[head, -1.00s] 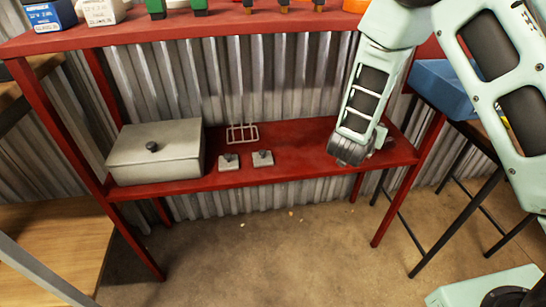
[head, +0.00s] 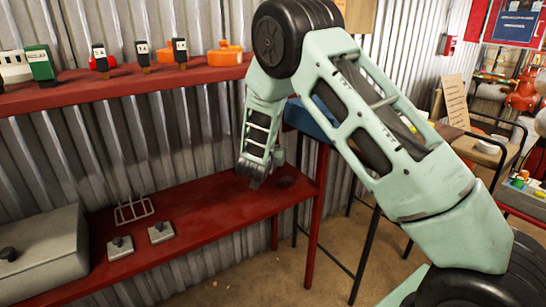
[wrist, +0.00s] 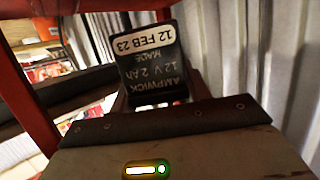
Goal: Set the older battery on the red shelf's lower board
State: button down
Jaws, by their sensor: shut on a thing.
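My gripper (wrist: 158,101) is shut on a black battery (wrist: 150,58) in the wrist view. Its label appears upside down there and reads AMPWICK, 12 V 2 Ah, made 12 FEB 23. In the head view my gripper (head: 250,174) points down at the right part of the red shelf's lower board (head: 205,213). The battery is hidden by my wrist in that view, and I cannot tell whether it touches the board. The shelf's upper board (head: 120,84) is above and to the left of my gripper.
On the lower board stand a grey lidded box (head: 45,250), a wire rack (head: 133,210) and two small knobbed blocks (head: 120,248). A green item (head: 40,66) and orange items (head: 226,54) stand on the upper board. A blue bin (head: 308,120) is right of the shelf.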

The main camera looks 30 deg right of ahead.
jog(key=shift+f+b+x, duration=0.2)
jog(key=shift+b+x, duration=0.2)
jog(key=shift+x, duration=0.7)
jog(key=shift+f+b+x, duration=0.25)
jog(key=shift+b+x, duration=0.2)
jog(key=shift+x, duration=0.6)
jog(key=shift+f+b+x, duration=0.2)
jog(key=shift+b+x, duration=0.2)
jog(key=shift+x, duration=0.7)
jog(key=shift+s+a+f, duration=0.15)
jog(key=shift+a+f, duration=0.05)
jog(key=shift+f, duration=0.45)
jog(key=c, duration=0.7)
grip_release()
jog(key=shift+f, duration=0.1)
jog(key=shift+r, duration=0.4)
jog(key=p+v, duration=0.1)
jog(key=v, duration=0.5)
jog(key=p+v, duration=0.2)
jog(key=v, duration=0.4)
jog(key=shift+s+r, duration=0.1)
jog(key=shift+r, duration=0.2)
